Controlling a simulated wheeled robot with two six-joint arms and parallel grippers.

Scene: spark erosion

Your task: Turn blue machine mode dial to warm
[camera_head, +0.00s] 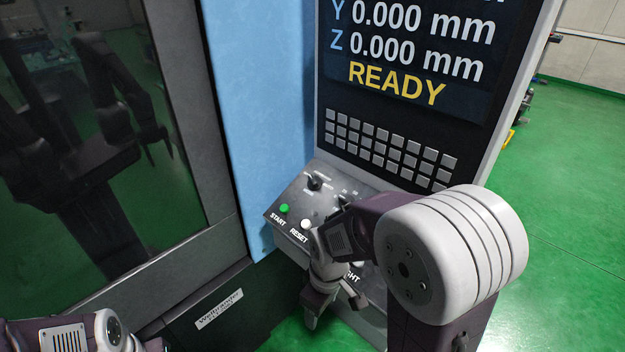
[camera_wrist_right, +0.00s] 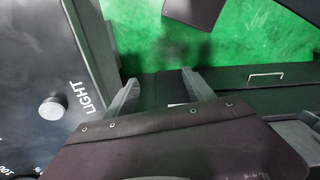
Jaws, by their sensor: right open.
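The blue machine's control panel (camera_head: 290,200) slopes out below its screen. A dark dial (camera_head: 314,183) sits at its upper left with small lettering around it, too small to read. A second knob (camera_head: 343,201) to its right is partly hidden by my right arm. My right gripper (camera_head: 335,305) hangs in front of the panel's lower part, below the dial and apart from it. In the right wrist view the right gripper (camera_wrist_right: 160,88) is open and empty, beside a round knob (camera_wrist_right: 53,107) next to the word LIGHT. My left gripper is outside the view; only part of its arm shows.
A green START button (camera_head: 284,208) and a white RESET button (camera_head: 306,224) sit below the dial. A keypad (camera_head: 385,150) and a screen (camera_head: 410,50) reading READY are above. A dark glass door (camera_head: 90,150) stands left. Green floor is open at right.

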